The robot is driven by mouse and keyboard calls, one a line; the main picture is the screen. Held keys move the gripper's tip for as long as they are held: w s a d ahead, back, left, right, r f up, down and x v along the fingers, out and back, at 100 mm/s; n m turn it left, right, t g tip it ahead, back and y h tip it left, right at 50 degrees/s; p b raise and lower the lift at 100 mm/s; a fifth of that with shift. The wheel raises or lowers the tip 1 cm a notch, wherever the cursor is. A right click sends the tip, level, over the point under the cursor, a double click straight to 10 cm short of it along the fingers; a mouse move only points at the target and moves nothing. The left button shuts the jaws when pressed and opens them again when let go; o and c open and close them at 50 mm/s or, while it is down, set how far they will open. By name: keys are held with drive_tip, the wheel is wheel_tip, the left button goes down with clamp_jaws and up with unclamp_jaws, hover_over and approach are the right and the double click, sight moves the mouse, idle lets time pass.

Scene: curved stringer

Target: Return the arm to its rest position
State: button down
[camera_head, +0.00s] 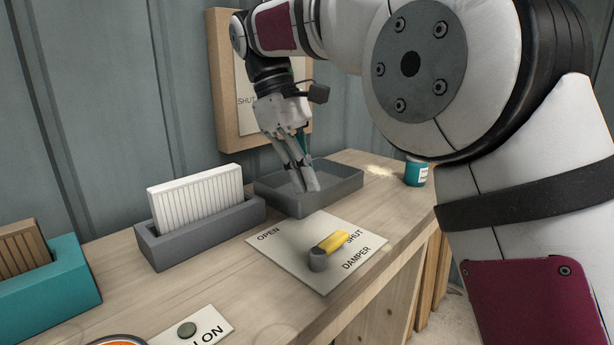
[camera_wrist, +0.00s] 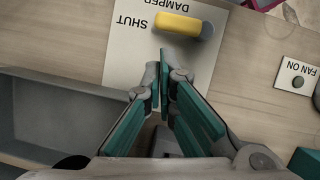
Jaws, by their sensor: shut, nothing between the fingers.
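My gripper (camera_head: 308,184) hangs from my bent arm, fingers pointing down over the grey tray (camera_head: 345,186) at the back of the bench. In the wrist view my gripper (camera_wrist: 160,82) has its fingertips together with nothing between them. The damper plate (camera_head: 288,255) lies in front of the tray, with a yellow-handled lever (camera_head: 331,243) whose handle points toward SHUT. In the wrist view the yellow lever (camera_wrist: 180,26) is just beyond the fingertips, apart from them. Much of my arm fills the right of the head view.
A grey holder (camera_head: 205,236) with a white ribbed block (camera_head: 197,200) stands left of the tray. A teal jar (camera_head: 416,173) stands at the bench's right end. A framed board (camera_head: 226,100) hangs on the wall behind my gripper. A FAN ON plate (camera_head: 200,328) lies at the front.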

drive_tip(key=s+d+r+m+t+y, duration=0.1)
drive_tip(key=s+d+m+t, duration=0.2)
drive_tip(key=d, duration=0.4)
drive_tip(key=s+d+m+y, duration=0.2)
drive_tip(key=s+d, duration=0.3)
drive_tip(key=d, duration=0.1)
drive_tip(key=s+d+f+m+t+b, duration=0.2)
drive_tip(key=s+d+f+m+t, duration=0.2)
drive_tip(key=s+d+f+m, duration=0.3)
drive_tip(key=s+d+f, duration=0.1)
drive_tip(key=s+f, duration=0.2)
drive_tip(key=s, duration=0.2)
drive_tip(key=shift+s+t+y, duration=0.25)
drive_tip(key=shift+t+y, duration=0.15)
